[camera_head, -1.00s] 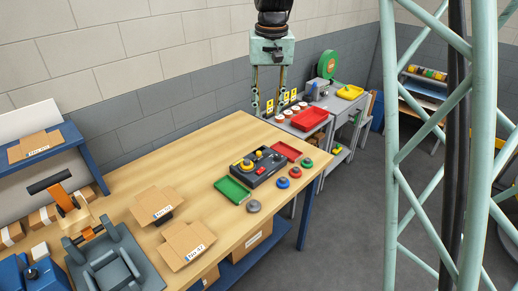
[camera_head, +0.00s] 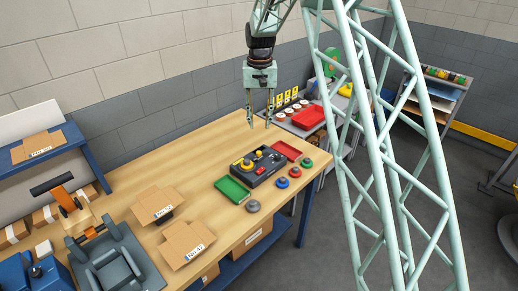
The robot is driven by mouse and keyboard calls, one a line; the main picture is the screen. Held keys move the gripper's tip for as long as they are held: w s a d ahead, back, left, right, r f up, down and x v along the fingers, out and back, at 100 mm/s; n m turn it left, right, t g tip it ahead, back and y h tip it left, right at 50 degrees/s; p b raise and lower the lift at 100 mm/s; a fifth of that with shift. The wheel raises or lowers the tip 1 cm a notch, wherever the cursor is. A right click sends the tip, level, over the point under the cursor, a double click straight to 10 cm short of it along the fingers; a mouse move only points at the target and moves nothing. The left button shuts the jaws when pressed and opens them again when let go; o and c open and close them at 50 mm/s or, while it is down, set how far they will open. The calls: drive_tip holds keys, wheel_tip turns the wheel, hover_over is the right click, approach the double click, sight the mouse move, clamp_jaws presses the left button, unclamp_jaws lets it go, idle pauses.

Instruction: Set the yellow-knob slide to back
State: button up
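A dark control box (camera_head: 255,166) sits on the wooden table. It carries a yellow round part (camera_head: 243,165) at its left, a smaller yellow knob (camera_head: 259,153) near its back and a red part (camera_head: 260,171) at its front. Which of the yellow parts is the slide's knob, and the slide's position, are too small to tell. My gripper (camera_head: 259,124) hangs above and behind the box, pointing down. Its two fingers are apart with nothing between them, and it touches nothing.
A green tray (camera_head: 232,190) lies left of the box and a red tray (camera_head: 287,150) behind it to the right. Grey (camera_head: 253,206), blue (camera_head: 282,183), red (camera_head: 295,172) and green (camera_head: 307,162) knobs stand along the front. Cardboard boxes (camera_head: 187,243) lie at the left.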

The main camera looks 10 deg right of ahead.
sight(259, 152)
drive_tip(key=shift+w+f, duration=0.8)
drive_tip(key=shift+f, duration=0.35)
drive_tip(key=shift+f, duration=0.1)
drive_tip(key=shift+f+p, duration=0.4)
drive_tip(key=shift+f, duration=6.35)
drive_tip(key=shift+c, duration=0.7)
